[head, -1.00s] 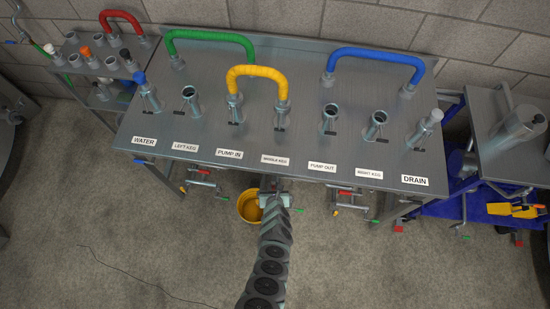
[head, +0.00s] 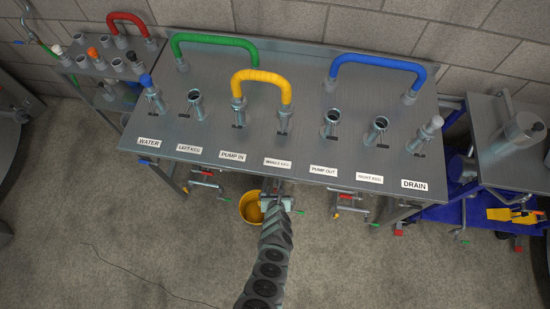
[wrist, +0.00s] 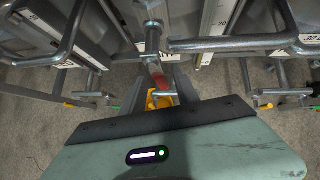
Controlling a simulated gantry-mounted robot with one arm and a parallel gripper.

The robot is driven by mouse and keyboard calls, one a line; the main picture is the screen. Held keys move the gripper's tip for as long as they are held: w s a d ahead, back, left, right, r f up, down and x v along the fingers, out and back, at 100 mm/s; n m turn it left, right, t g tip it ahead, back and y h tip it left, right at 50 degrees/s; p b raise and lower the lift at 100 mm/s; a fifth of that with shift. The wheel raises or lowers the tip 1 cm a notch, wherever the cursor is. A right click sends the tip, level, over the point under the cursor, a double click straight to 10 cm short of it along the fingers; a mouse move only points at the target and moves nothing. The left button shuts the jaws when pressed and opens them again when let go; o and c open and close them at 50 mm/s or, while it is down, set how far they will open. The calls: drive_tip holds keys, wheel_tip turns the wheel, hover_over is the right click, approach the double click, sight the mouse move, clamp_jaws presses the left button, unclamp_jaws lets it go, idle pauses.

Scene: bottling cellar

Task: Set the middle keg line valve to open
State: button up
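The MIDDLE KEG label (head: 277,162) is on the front edge of the steel bench (head: 300,145). My gripper (wrist: 160,88) is under that edge, below the label; in the head view my arm and the bench hide most of it. In the wrist view its two fingers stand apart. A red handle part (wrist: 160,79), likely the middle keg line valve's, shows between or just beyond the fingers. Whether they touch it I cannot tell. The valve's setting is unclear; a green tip (head: 300,212) shows right of my gripper in the head view.
A yellow bucket (head: 250,208) stands on the floor beneath the valve. Similar valves with red handles hang under the bench at left (head: 205,174) and right (head: 348,196). Metal pipes (wrist: 230,43) run close above my fingers. The floor in front is clear.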

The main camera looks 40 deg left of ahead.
drive_tip(key=p+v, duration=0.9)
drive_tip(key=shift+d, duration=0.15)
drive_tip(key=shift+s, duration=0.1)
